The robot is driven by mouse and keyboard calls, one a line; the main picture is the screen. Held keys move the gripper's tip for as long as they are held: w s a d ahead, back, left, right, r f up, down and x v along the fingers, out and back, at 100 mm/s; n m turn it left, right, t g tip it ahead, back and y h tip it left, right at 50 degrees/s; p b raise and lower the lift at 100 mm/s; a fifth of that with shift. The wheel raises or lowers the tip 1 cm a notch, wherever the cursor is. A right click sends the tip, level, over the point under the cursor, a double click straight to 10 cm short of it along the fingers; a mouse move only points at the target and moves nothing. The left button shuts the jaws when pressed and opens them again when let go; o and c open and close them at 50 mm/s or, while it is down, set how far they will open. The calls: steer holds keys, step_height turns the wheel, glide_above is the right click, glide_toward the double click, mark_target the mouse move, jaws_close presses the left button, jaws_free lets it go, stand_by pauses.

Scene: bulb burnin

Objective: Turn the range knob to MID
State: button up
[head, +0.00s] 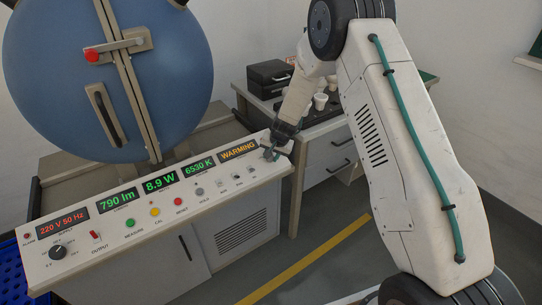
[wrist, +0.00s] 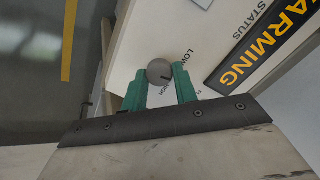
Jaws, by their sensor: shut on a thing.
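The range knob (wrist: 160,72) is a round grey knob with a dark pointer mark on its right side in the wrist view. It sits at the right end of the white control panel (head: 150,222). My gripper (wrist: 160,84) has its two green fingers on either side of the knob and is shut on it. Printed labels around the knob are partly covered; "LOW" shows to its right, and other lettering is too small or hidden. In the head view my gripper (head: 272,153) hides most of the knob.
The panel's displays (head: 160,183) include one reading "WARMING" (head: 238,151). Coloured buttons (head: 155,212), small switches and another knob (head: 58,252) line the panel. A blue sphere (head: 160,70) stands behind it. A bench (head: 330,125) with a black box and bulbs stands beyond.

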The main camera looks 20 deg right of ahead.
steer(key=shift+m, duration=1)
steer(key=o, duration=1)
steer(key=shift+c, duration=0.2)
steer(key=v, duration=0.7)
steer(key=shift+s+d+r, duration=0.15)
steer(key=shift+s+r, duration=0.1)
steer(key=shift+r, duration=0.05)
